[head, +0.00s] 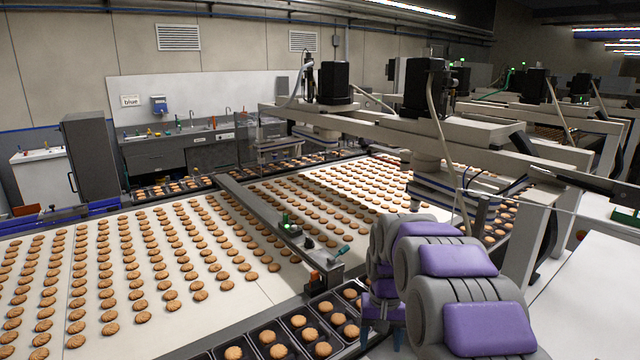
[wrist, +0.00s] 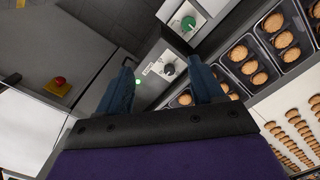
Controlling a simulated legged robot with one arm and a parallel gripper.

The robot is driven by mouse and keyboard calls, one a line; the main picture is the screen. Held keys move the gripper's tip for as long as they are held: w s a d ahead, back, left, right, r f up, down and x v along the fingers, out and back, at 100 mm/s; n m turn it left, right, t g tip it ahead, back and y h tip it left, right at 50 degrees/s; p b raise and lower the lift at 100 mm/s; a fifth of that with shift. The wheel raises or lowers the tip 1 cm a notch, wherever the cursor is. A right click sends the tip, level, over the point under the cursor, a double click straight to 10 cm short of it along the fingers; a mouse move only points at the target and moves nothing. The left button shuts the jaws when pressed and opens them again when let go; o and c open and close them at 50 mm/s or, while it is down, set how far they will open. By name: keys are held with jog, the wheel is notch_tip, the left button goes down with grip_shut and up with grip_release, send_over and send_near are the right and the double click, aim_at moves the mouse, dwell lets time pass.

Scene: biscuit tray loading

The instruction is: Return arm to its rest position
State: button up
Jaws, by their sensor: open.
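My arm, grey with purple pads, reaches from the lower right of the head view. My gripper (head: 384,318) hangs at its end, beside the near row of dark trays (head: 285,333) that hold biscuits. In the wrist view my gripper (wrist: 165,85) has its two blue fingers spread apart with nothing between them. The fingers overlap the view of a grey panel with a dark knob (wrist: 169,69) and the edge of the biscuit trays (wrist: 284,63). I cannot tell the exact gap between the fingers and these surfaces.
Wide conveyor belts (head: 60,335) carry many rows of biscuits. A dark divider (head: 262,208) with small knobs runs between them. A gantry machine (head: 480,130) stands over the right belt. A white surface (head: 590,300) lies at right.

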jog(key=s+n+g+b, duration=0.1)
jog(key=s+b, duration=0.2)
jog(key=s, duration=3.5)
jog(key=shift+s+d+f, duration=0.15)
jog(key=shift+d+f, duration=0.1)
jog(key=shift+d, duration=0.05)
